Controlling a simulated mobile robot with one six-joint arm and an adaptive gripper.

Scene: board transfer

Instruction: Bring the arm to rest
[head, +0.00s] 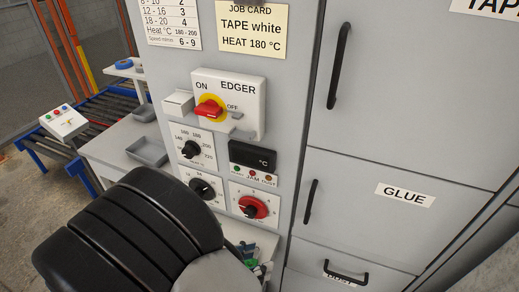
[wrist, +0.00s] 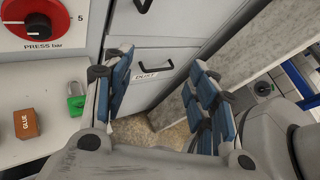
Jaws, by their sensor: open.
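My gripper (wrist: 158,72) is open in the wrist view, its two blue-padded fingers wide apart with nothing between them. Behind the gap are the grey cabinet front with a drawer labelled DUST (wrist: 147,76) and a patch of floor. In the head view, my black ribbed arm fills the lower left, in front of the control panel's lower part. I cannot make out the gripper's fingers there.
The EDGER switch (head: 211,108) and several dials sit on the grey panel above my arm. A roller conveyor (head: 95,112) stands at the left.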

